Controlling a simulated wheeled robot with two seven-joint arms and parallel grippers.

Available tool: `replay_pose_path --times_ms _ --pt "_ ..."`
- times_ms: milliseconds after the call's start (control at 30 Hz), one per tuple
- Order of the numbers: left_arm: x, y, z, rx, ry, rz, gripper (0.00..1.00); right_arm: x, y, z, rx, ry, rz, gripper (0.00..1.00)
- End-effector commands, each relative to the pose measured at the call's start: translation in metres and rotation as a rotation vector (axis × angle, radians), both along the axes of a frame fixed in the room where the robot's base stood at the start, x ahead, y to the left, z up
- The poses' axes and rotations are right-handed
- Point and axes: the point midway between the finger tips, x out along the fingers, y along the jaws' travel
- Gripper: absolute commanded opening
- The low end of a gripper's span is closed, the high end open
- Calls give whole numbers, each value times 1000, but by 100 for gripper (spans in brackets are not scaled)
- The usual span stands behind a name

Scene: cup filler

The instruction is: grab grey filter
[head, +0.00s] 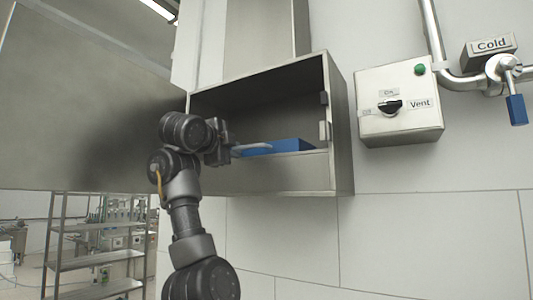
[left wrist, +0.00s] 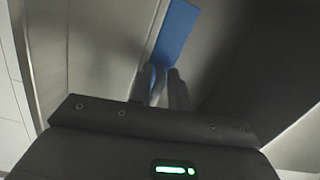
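An open metal cabinet (head: 342,130) is on the wall. A flat blue block (head: 285,146) lies on its floor; it also shows as a blue strip in the left wrist view (left wrist: 177,35). My left gripper (head: 240,150) reaches into the cabinet from the left, its tip at the near left end of the blue block. A pale grey bar at the tip overlaps the block; I cannot tell whether it is a finger or a held part. In the left wrist view the fingers (left wrist: 160,85) look close together. No separate grey filter can be made out. My right gripper is out of view.
The cabinet door (head: 85,110) stands open at the left, close to my left arm. A switch box marked Vent (head: 400,120) and a pipe with a blue-handled valve (head: 515,105) are on the wall at the right. A metal shelf rack (head: 95,258) stands at the lower left.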

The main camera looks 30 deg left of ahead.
Motion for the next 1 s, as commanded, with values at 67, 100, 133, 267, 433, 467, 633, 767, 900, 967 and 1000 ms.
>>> replay_pose_path --times_ms 67,100,133,267,433,467,633,767,900,967,1000 --pt "0 0 0 0 0 0 8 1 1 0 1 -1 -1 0" --pt "0 0 0 0 0 0 2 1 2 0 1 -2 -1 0" --pt "0 0 0 0 0 0 0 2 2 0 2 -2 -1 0" --pt "0 0 1 -1 -1 0 0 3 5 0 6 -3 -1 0" --pt "0 0 0 -1 0 0 0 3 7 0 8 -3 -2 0" --pt "-1 0 0 -1 0 0 0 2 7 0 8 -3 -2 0" --pt "-2 0 2 0 0 0 0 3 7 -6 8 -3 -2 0" --pt "-6 0 5 0 0 0 0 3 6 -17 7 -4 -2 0" --pt "-6 0 27 0 0 0 0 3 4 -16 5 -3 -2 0" --pt "-5 0 37 1 0 0 0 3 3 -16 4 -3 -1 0" --pt "-5 0 43 0 0 0 0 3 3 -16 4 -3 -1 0"
